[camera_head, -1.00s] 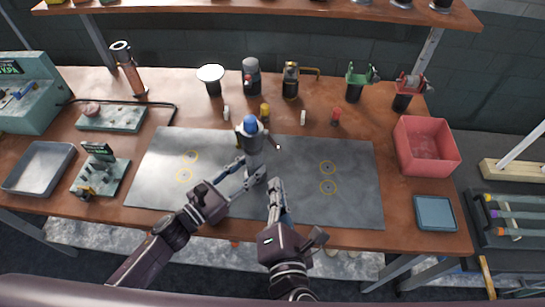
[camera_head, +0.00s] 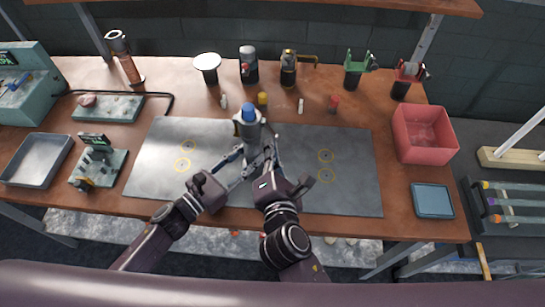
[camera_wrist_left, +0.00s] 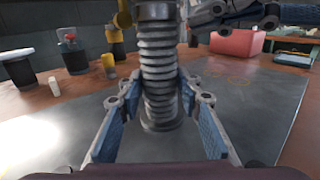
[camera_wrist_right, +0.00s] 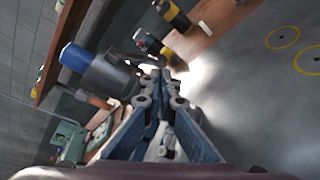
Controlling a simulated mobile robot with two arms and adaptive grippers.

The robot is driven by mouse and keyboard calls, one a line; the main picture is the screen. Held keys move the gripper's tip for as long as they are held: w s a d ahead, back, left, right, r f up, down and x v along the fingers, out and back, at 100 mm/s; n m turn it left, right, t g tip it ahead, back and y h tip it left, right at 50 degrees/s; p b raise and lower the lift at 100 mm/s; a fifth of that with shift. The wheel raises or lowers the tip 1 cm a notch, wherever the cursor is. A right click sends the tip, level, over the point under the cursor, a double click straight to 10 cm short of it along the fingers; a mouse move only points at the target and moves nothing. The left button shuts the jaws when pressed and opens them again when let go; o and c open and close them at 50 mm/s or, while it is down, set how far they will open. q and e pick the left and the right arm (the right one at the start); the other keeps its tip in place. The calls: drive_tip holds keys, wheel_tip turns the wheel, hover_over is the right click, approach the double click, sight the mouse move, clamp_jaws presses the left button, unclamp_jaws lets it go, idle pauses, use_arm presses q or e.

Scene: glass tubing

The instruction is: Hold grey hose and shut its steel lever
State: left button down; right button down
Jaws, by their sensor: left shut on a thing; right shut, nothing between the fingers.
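The grey ribbed hose (camera_wrist_left: 157,75) stands upright on the steel mat, with a grey fitting and blue cap (camera_head: 249,112) on top. In the left wrist view my left gripper (camera_wrist_left: 160,105) has its fingers on both sides of the hose, low on its ribs. My right gripper (camera_head: 268,150) is shut and empty, its tips close beside the fitting on its right side. The right wrist view also shows the blue cap (camera_wrist_right: 76,58) and grey fitting (camera_wrist_right: 112,76) near the shut fingertips (camera_wrist_right: 160,88). The steel lever is not clearly visible behind the right fingers. I cannot tell whether they touch it.
Behind stand a white-topped fitting (camera_head: 207,62), a grey-topped one (camera_head: 249,65), a brass-lever one (camera_head: 288,70), a green one (camera_head: 356,72) and a red one (camera_head: 405,80). A red bin (camera_head: 424,135) is at right. The mat's right half (camera_head: 350,190) is clear.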

drive_tip(key=shift+w, duration=0.3)
drive_tip(key=shift+d+r+n, duration=0.1)
drive_tip(key=shift+d+n, duration=0.1)
drive_tip(key=shift+n, duration=0.2)
idle(0.3)
drive_tip(key=d+r+n+h, duration=0.1)
drive_tip(key=n, duration=0.1)
drive_tip(key=d+r+n+g+h, duration=0.1)
drive_tip(key=n+h, duration=0.1)
drive_tip(key=n, duration=0.1)
drive_tip(key=d+r+n+h, duration=0.1)
drive_tip(key=r+n, duration=0.1)
drive_tip(key=shift+s+d+r+n, duration=0.1)
drive_tip(key=shift+s+d+n, duration=0.2)
drive_tip(key=shift+n, duration=0.1)
idle(0.4)
drive_tip(key=shift+s+d+r, duration=0.1)
drive_tip(key=shift+d+r, duration=0.1)
drive_tip(key=shift+d, duration=0.55)
